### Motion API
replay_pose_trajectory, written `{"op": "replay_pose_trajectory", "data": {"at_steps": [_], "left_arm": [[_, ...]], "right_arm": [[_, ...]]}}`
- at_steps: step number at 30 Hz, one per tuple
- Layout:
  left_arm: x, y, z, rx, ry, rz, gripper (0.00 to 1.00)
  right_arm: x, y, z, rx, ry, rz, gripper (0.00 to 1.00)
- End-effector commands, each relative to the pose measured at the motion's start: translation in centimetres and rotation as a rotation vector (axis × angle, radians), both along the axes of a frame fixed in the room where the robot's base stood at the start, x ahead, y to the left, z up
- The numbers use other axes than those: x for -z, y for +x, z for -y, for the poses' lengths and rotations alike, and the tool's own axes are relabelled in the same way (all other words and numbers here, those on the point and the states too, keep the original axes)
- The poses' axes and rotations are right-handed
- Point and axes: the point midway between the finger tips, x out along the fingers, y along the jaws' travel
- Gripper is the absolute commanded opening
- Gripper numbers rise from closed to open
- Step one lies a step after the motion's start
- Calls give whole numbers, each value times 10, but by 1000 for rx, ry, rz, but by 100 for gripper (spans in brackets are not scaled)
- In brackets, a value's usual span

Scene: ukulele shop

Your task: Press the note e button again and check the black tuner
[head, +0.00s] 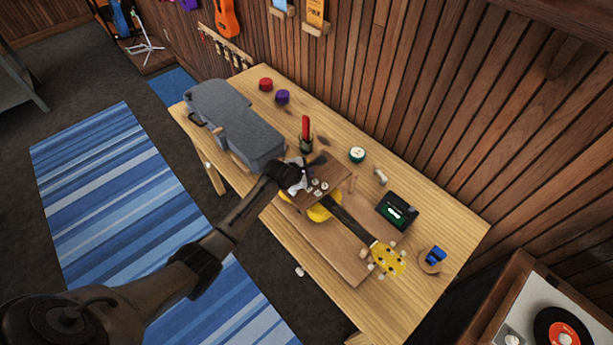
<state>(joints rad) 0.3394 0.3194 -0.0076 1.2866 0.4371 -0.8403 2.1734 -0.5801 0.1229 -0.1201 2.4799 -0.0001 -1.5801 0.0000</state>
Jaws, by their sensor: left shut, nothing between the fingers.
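A brown wooden box (337,178) with several pale round buttons on top stands at the middle of the workbench. Which button is note e is too small to read. My left gripper (303,183) is shut and empty, low over the left end of the box, close to the buttons. I cannot tell if it touches one. The black tuner (397,211) lies on the bench to the right, with a lit green-and-white screen too small to read. A yellow ukulele lies partly hidden under the box, its headstock (388,260) toward the lower right. My right gripper is out of view.
A grey case (235,120) fills the bench's left end. Behind are red (265,84) and purple (283,97) round items, a cup with a red-handled tool (305,128) and a round tin (357,154). A blue item (436,254) sits near the right end.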

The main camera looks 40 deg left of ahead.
Motion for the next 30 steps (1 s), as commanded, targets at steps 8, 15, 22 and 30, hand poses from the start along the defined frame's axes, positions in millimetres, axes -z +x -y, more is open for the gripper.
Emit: {"op": "replay_pose_trajectory", "data": {"at_steps": [8,15,22,30], "left_arm": [[10,-4,-2,0,5,-15,0],[12,-5,-2,0,6,-19,0],[13,-6,-2,0,7,-21,0],[8,-6,-3,-1,6,-21,0]], "right_arm": [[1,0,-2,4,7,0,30],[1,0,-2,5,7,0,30],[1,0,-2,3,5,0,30],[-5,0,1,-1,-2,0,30]]}}
